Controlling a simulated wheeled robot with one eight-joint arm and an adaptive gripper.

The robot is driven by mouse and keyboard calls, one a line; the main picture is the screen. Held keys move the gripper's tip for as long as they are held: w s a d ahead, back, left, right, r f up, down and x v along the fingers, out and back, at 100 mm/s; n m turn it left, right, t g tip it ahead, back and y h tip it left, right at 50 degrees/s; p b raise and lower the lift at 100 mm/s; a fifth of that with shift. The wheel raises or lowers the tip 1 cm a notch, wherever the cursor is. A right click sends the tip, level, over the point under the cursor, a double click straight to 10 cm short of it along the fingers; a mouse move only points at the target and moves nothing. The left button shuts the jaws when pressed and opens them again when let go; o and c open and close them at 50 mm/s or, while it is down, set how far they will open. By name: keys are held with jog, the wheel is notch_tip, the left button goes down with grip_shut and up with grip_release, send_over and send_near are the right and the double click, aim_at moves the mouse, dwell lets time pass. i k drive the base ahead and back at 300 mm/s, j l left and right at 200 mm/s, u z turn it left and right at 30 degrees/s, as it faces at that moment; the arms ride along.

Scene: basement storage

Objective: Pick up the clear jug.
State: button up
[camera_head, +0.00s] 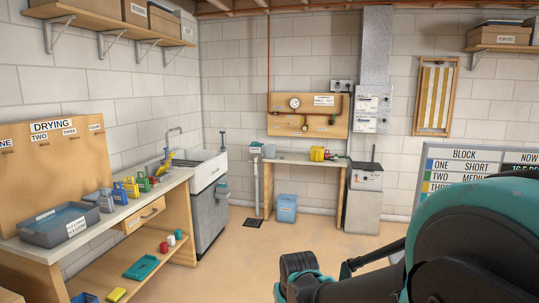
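I cannot pick out a clear jug for certain. A small pale blue-green vessel (269,151) stands at the left end of the small back table (300,159); it is too small to tell whether it is the clear jug. My teal and black arm fills the lower right, close to the camera. A dark ribbed part of it shows at the bottom middle, far in front of the back table. I cannot make out my gripper's fingertips or anything held.
A workbench (120,212) with a grey tub (62,228) and several coloured items runs along the left wall to a sink (207,170). A blue bin (286,210) is under the back table. A grey cabinet (362,208) stands right of it. The middle floor is clear.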

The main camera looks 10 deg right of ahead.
aim_at(271, 149)
jog(key=i+l+z, duration=0.3)
jog(key=i, duration=0.55)
jog(key=i+z, duration=0.3)
jog(key=i, duration=2.45)
